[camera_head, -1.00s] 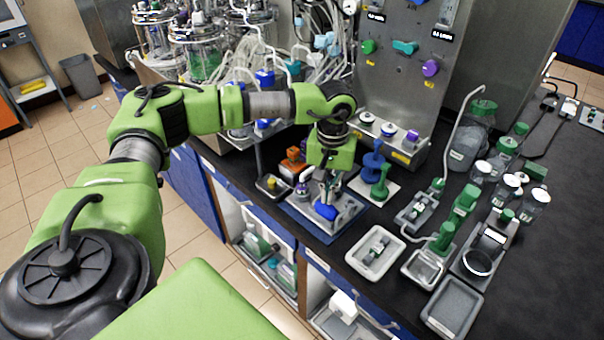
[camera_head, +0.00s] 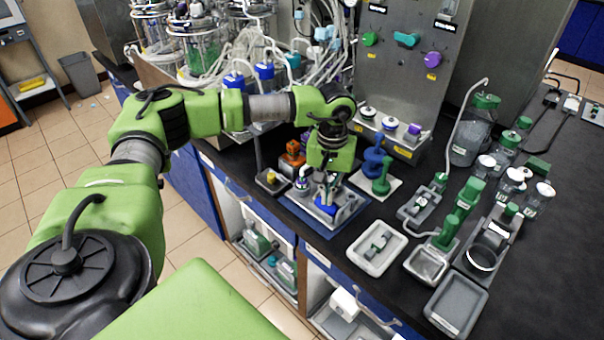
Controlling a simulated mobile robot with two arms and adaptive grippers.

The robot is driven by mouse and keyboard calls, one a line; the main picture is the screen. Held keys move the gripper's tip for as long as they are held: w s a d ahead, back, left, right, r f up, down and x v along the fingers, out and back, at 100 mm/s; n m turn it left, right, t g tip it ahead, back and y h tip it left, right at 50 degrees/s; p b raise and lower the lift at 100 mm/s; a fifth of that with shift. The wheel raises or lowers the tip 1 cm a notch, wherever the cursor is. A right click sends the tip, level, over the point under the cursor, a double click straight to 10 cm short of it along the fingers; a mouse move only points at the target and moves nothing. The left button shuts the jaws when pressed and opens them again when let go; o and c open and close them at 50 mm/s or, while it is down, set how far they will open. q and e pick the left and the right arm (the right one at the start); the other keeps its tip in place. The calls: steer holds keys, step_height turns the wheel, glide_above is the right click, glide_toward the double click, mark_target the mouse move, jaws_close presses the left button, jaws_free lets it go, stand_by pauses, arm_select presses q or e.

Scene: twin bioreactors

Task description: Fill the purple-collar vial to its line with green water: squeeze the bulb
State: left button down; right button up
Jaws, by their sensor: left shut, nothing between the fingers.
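My left gripper (camera_head: 327,190) points down over a steel-and-blue station on the bench, with its fingers shut and nothing held. A blue bulb-like piece (camera_head: 325,210) lies just below the fingertips; I cannot tell whether they touch it. A small vial with a purplish collar (camera_head: 302,184) stands just left of the gripper, upright in the same station; its fill line and contents are too small to make out. The station's blue base (camera_head: 333,234) sits near the bench's front edge. My right gripper is not in view.
Glass vessels (camera_head: 200,50) with tubing stand at the back left. Blue and green stands (camera_head: 381,183) are close to the gripper's right. A white tray (camera_head: 354,254), a grey tray (camera_head: 455,325) and several lidded bottles (camera_head: 538,197) fill the right.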

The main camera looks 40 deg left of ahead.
arm_select(q)
steer(key=shift+f, duration=0.45)
steer(key=shift+r+p, duration=0.8)
steer(key=shift+r, duration=1)
steer(key=shift+f, duration=0.1)
